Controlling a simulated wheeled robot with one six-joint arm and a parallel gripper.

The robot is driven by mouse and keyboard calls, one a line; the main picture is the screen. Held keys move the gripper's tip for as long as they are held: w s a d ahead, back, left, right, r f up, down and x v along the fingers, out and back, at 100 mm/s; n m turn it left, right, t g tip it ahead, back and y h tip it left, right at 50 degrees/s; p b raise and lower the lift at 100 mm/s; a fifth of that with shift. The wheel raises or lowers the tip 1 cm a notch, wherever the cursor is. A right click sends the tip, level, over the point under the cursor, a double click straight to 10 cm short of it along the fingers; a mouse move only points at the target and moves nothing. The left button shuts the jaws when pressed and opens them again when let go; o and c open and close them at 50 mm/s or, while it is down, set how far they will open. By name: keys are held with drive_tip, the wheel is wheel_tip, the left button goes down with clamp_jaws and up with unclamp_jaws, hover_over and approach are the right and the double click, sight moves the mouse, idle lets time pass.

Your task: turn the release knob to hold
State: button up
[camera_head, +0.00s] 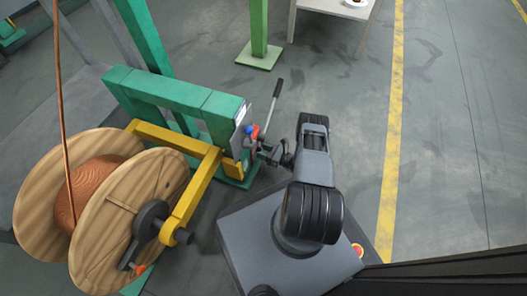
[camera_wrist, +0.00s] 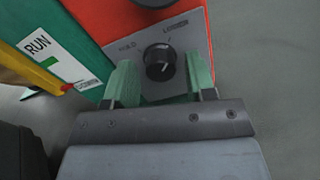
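The release knob (camera_wrist: 159,62) is a small round black knob with a light pointer mark, on a grey plate (camera_wrist: 190,48) in the wrist view. The plate carries a label that looks like HOLD at upper left and a less legible one at upper right. The pointer mark sits low on the right of the knob face; its exact direction is hard to tell. My gripper (camera_wrist: 161,80) is open, with one green finger on each side of the knob and gaps showing. In the head view my gripper (camera_head: 263,150) is at the station's orange-red box (camera_head: 254,137); the knob cannot be made out there.
A RUN sign (camera_wrist: 40,45) is left of the plate. A dark lever (camera_head: 275,97) rises beside the box. The green frame (camera_head: 180,98), yellow arm (camera_head: 197,185) and wooden reel (camera_head: 125,215) stand to the left. Open floor lies right, along a yellow line (camera_head: 392,130).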

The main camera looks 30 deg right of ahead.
drive_tip(key=c, duration=0.8)
drive_tip(key=shift+o, duration=0.2)
drive_tip(key=shift+n, duration=0.3)
drive_tip(key=shift+d+n+y, duration=0.1)
drive_tip(key=shift+n+y, duration=0.3)
drive_tip(key=shift+n, duration=8.4)
drive_tip(key=o, duration=0.9)
